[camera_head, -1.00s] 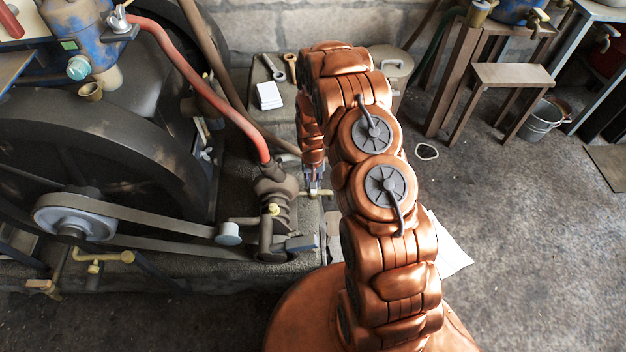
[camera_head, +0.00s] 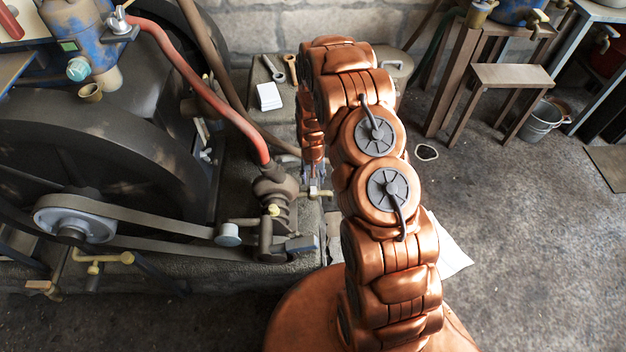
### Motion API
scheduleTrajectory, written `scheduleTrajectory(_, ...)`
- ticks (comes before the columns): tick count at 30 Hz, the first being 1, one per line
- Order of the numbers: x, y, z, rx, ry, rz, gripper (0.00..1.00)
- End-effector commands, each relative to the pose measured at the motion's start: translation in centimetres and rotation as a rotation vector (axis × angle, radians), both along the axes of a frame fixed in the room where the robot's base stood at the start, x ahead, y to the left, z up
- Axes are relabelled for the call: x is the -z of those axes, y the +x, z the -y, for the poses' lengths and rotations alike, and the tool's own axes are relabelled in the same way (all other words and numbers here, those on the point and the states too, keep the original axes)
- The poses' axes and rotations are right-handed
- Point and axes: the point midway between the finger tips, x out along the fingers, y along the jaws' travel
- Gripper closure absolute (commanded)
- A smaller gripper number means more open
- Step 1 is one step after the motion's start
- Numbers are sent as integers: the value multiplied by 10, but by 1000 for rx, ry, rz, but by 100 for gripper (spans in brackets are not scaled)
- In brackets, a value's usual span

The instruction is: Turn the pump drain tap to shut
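The pump (camera_head: 276,190) is a dark ribbed casting at the end of the red hose, on the right end of the stone bed. A small brass tap (camera_head: 320,193) with a crosswise handle sits just right of the pump; it looks like the drain tap. My gripper (camera_head: 315,180) points down from my copper arm, right at this tap, with its fingertips at or just above the handle. It is small and partly shaded, so I cannot tell whether the fingers touch or grip the handle. Another brass knob (camera_head: 273,210) shows on the pump's front.
The red hose (camera_head: 205,92) runs down to the pump from the upper left. A drive belt (camera_head: 150,217) and the large flywheel (camera_head: 95,150) are to the left. A white pad (camera_head: 268,96) and wrenches lie behind. Open floor (camera_head: 520,260) is to the right.

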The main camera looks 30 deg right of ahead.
Motion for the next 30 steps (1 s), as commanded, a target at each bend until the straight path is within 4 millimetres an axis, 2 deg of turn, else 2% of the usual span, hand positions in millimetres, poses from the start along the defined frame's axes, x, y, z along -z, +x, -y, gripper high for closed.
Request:
scheduleTrajectory(18,-88,2,1,1,-1,4,52)
scheduleTrajectory(22,-98,1,1,1,-1,2,52)
scheduleTrajectory(30,-100,0,1,1,0,1,52)
